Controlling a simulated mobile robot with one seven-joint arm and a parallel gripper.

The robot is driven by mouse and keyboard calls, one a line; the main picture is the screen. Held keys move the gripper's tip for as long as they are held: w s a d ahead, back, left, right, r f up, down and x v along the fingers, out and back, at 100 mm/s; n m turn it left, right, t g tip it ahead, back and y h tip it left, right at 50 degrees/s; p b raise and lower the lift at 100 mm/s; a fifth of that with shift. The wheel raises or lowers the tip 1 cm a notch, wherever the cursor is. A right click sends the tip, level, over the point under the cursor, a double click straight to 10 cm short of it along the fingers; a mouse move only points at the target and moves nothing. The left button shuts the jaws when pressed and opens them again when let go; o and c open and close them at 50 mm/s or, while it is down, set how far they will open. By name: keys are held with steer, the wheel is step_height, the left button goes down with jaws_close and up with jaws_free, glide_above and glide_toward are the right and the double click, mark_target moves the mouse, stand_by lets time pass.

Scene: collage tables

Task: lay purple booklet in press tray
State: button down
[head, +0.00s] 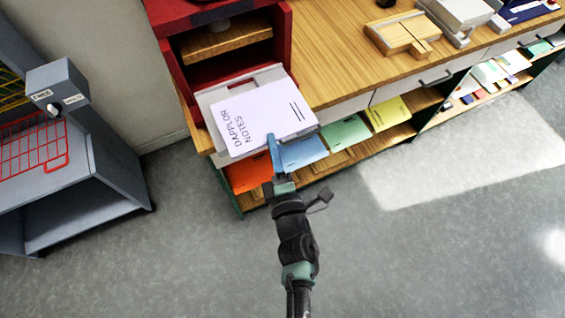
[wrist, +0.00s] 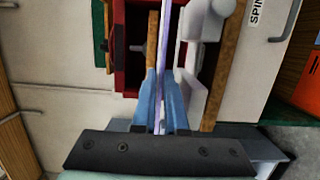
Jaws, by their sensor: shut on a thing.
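The purple booklet (head: 262,108), pale lavender with "DAPPLOR NOTES" on its cover, is held cover up over the mouth of the red press (head: 170,60). My gripper (head: 273,150) is shut on its near edge with blue fingers. The pale grey press tray (head: 208,98) shows behind and to the left of the booklet, which hides most of it. In the wrist view the booklet (wrist: 165,40) is a thin edge-on strip between the fingers (wrist: 160,95). The white tray (wrist: 192,85) runs beside it with a visible gap. Contact farther in cannot be told.
Below the bench top (head: 330,50) an open shelf holds orange (head: 250,173), blue (head: 303,153), green (head: 345,133) and yellow (head: 389,113) booklets. A wooden block device (head: 400,35) stands on the bench. A grey unit (head: 110,185) with a red wire rack stands left. The floor in front is clear.

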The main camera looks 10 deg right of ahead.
steer(key=w, duration=0.2)
steer(key=w+a+b, duration=0.1)
steer(key=w, duration=0.1)
steer(key=w+a+b, duration=0.1)
steer(key=w, duration=0.1)
steer(key=shift+w+a, duration=0.1)
steer(key=shift+w, duration=0.25)
steer(key=f+b, duration=0.3)
steer(key=b, duration=0.1)
steer(key=shift+w+a+f, duration=0.1)
steer(key=shift+w+f, duration=0.25)
steer(key=shift+w, duration=0.05)
steer(key=shift+w+f+b, duration=0.15)
steer(key=shift+f+b, duration=0.55)
steer(key=shift+b, duration=0.15)
steer(key=c, duration=0.9)
jaws_free()
glide_toward(260, 122)
steer(key=shift+s+f+b, duration=0.15)
steer(key=shift+s+f, duration=0.15)
steer(key=shift+f, duration=0.65)
steer(key=shift+s+f+b, duration=0.1)
steer(key=shift+s+f, duration=0.2)
steer(key=shift+f, duration=0.6)
steer(key=shift+s+f+b, duration=0.15)
steer(key=shift+s+f, duration=0.15)
steer(key=shift+f, duration=0.65)
